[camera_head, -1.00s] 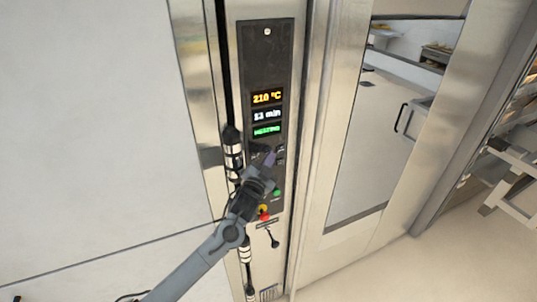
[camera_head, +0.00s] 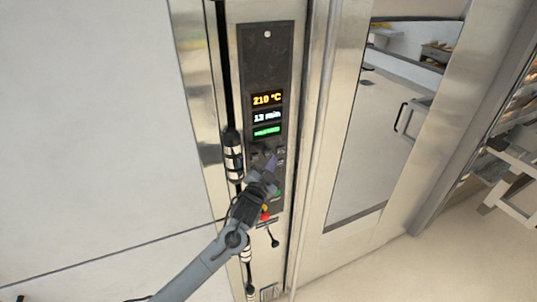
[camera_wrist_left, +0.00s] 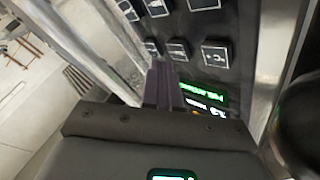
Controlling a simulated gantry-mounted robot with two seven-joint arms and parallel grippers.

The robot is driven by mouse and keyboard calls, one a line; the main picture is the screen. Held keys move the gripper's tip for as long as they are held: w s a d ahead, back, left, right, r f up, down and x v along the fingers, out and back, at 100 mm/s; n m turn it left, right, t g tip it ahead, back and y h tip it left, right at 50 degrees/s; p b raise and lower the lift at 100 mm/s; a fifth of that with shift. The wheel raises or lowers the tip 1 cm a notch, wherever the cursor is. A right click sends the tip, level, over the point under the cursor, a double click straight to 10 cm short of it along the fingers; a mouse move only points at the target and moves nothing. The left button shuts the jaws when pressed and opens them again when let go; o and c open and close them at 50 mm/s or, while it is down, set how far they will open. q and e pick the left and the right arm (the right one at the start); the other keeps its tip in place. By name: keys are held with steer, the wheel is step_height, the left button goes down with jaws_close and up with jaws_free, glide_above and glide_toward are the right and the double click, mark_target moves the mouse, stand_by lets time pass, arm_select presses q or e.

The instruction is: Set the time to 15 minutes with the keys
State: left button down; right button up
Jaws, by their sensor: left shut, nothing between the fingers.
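The dark control panel (camera_head: 265,60) is on the steel oven front. Its displays show 210 °C in orange (camera_head: 267,99), 13 min in white (camera_head: 267,117) and green text (camera_head: 267,131) too small to read surely. Dark square keys (camera_head: 281,150) lie below the displays, partly hidden by my left gripper (camera_head: 270,161). In the left wrist view, several keys with pale symbols (camera_wrist_left: 215,53) show beside the shut, empty fingers (camera_wrist_left: 163,85), with the displays (camera_wrist_left: 203,93) upside down. The fingertips are close to the keys; I cannot tell whether they touch one. My right gripper is not in view.
Below the keys are a green button (camera_head: 277,193) and a red knob (camera_head: 265,216). A black vertical rod with banded fittings (camera_head: 233,157) runs left of the panel. A glazed oven door (camera_head: 375,130) stands to the right, with a rack (camera_head: 510,155) beyond.

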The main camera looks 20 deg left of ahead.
arm_select(q)
steer(key=shift+w+a, duration=0.1)
stand_by(0.3)
steer(key=shift+w+a, duration=0.2)
steer(key=shift+a, duration=0.05)
stand_by(0.5)
steer(key=shift+w+a+b, duration=0.25)
steer(key=shift+w+b, duration=0.05)
steer(key=shift+b, duration=0.05)
stand_by(0.3)
steer(key=shift+s+d, duration=0.15)
steer(key=shift+s+d+p, duration=0.45)
steer(key=shift+p, duration=0.05)
stand_by(0.4)
steer(key=shift+w+a, duration=0.15)
